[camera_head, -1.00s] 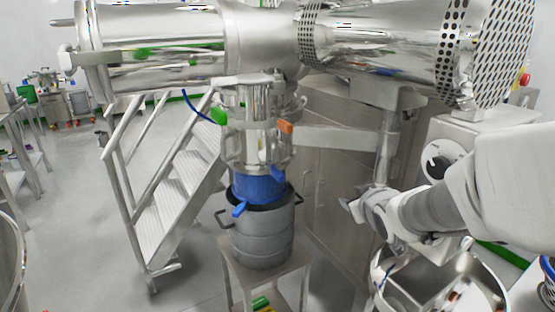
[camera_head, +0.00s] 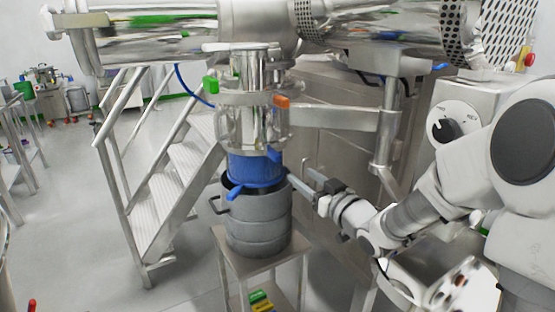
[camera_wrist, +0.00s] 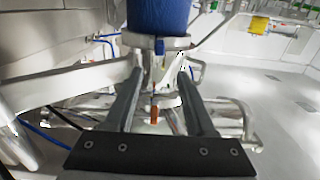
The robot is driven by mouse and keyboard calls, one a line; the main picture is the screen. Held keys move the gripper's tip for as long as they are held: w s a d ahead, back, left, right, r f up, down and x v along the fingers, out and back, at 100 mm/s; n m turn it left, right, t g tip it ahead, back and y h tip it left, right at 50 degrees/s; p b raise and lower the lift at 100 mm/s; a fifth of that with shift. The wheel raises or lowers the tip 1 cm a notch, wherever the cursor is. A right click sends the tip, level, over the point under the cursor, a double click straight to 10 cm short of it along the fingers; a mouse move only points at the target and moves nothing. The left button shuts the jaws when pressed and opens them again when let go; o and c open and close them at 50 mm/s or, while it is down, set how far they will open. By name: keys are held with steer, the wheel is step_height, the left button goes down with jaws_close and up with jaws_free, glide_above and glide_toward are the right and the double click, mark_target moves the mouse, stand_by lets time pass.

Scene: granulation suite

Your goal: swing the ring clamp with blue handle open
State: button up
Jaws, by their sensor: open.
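A blue sleeve (camera_head: 256,168) joins a steel vessel (camera_head: 259,130) to the grey drum (camera_head: 262,222) below. A blue handle (camera_head: 274,155) sits on the ring at the sleeve's top, on its right side. A second blue handle (camera_head: 235,192) sticks out at the sleeve's lower edge by the drum rim. My gripper (camera_head: 314,170) is open and apart from the sleeve, to its right. The wrist view appears upside down: the sleeve (camera_wrist: 157,15) is at the top, with a blue handle (camera_wrist: 160,45) beyond and between my open fingers (camera_wrist: 160,66).
An orange handle (camera_head: 281,102) and a green handle (camera_head: 211,85) sit higher on the vessel. A horizontal steel arm (camera_head: 335,117) runs from the vessel to a post. The drum stands on a small steel stand (camera_head: 230,262). Metal stairs (camera_head: 170,185) rise behind at left.

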mark_target(279, 158)
steer(key=b+x, duration=0.1)
steer(key=x, duration=1.2)
steer(key=shift+w+a, duration=0.2)
steer(key=shift+w, duration=0.1)
steer(key=shift+c, duration=0.2)
jaws_close()
stand_by(0.6)
